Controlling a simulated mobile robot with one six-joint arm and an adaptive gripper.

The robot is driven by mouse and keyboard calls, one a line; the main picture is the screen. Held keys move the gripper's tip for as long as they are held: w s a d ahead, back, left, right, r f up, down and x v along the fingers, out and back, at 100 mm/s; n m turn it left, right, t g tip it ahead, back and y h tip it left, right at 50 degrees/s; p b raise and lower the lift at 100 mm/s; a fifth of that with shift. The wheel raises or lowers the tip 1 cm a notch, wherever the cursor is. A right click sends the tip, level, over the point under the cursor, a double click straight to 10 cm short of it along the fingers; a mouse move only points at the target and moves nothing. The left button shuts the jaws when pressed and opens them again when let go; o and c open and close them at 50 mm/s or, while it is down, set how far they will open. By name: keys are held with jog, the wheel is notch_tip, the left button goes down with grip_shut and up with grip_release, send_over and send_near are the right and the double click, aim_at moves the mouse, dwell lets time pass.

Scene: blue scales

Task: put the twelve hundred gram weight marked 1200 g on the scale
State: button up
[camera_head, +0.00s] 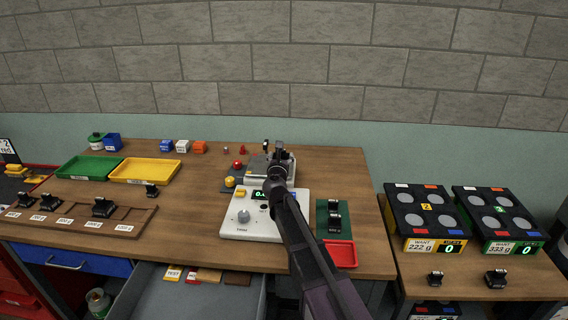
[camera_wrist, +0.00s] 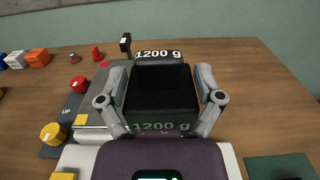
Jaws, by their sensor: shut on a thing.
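The black weight marked 1200 g (camera_wrist: 160,92) is between the two grey fingers of my gripper (camera_wrist: 161,100), which is shut on it. In the head view my gripper (camera_head: 278,160) is over the rear part of the white scale (camera_head: 236,228), where the metal pan (camera_head: 254,165) partly shows behind my arm. The scale's display (camera_head: 258,194) starts with 0; the rest is hidden by my arm. I cannot tell whether the weight touches the pan. In the wrist view, the scale's white body (camera_wrist: 80,158) shows below the weight.
A green mat (camera_head: 321,208) with black weights and a red tray (camera_head: 341,254) lie right of the scale. Left are a yellow tray (camera_head: 145,170), a green tray (camera_head: 88,167) and a brown rack (camera_head: 78,217) with weights. An open drawer (camera_head: 205,300) juts out in front.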

jog(key=shift+w+a+f, duration=0.1)
jog(key=shift+w+a, duration=0.15)
jog(key=shift+w, duration=0.45)
jog(key=shift+w+a, duration=0.2)
jog(key=shift+w, duration=0.45)
jog(key=shift+w+a+f, duration=0.1)
jog(key=shift+w+a, duration=0.15)
jog(key=shift+w, duration=0.45)
jog(key=shift+w+a, duration=0.2)
jog(key=shift+w, duration=0.4)
jog(key=shift+f+b, duration=1.8)
jog(key=shift+b, duration=0.2)
jog(key=shift+f, duration=0.1)
jog(key=o, duration=1.1)
jog(key=shift+r, duration=0.2)
jog(key=s, duration=1.2)
jog(key=shift+a, duration=0.15)
